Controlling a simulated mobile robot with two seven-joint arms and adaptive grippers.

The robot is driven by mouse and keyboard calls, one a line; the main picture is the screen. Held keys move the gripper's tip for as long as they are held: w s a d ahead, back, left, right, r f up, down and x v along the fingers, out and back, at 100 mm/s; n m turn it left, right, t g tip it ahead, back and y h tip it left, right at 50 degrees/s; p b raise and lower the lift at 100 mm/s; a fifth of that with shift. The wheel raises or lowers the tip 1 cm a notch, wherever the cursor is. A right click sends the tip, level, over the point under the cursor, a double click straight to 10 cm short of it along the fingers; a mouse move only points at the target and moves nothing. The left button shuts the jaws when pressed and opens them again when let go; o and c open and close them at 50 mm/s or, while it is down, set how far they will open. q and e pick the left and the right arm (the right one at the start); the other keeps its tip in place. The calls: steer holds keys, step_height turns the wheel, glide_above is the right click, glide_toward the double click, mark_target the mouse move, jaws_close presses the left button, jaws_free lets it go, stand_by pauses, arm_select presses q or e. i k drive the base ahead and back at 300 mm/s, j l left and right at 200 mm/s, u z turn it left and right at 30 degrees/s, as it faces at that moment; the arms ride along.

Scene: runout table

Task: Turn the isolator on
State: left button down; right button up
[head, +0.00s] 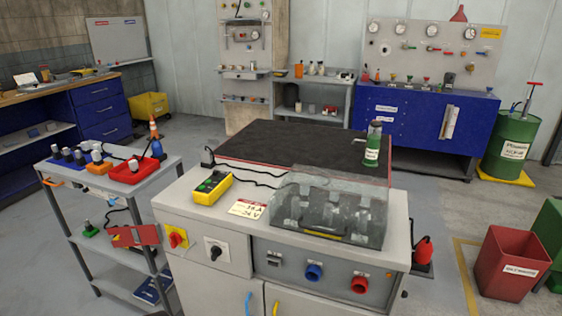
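A rotary switch with a red handle on a yellow plate (176,237), which looks like the isolator, is on the left of the grey cabinet's (222,235) front in the head view. Its handle looks tilted; its exact setting is too small to read. Beside it to the right is a black rotary knob (215,251) on a white plate. Neither of my grippers is in view.
On the cabinet top are a yellow control box (212,188) with a cable, a label card (248,209) and a clear cover (328,212). A blue socket (313,272) and red socket (360,285) are lower right. A grey trolley (72,190) stands close left.

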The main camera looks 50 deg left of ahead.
mark_target(174, 239)
steer(key=u, duration=2.45)
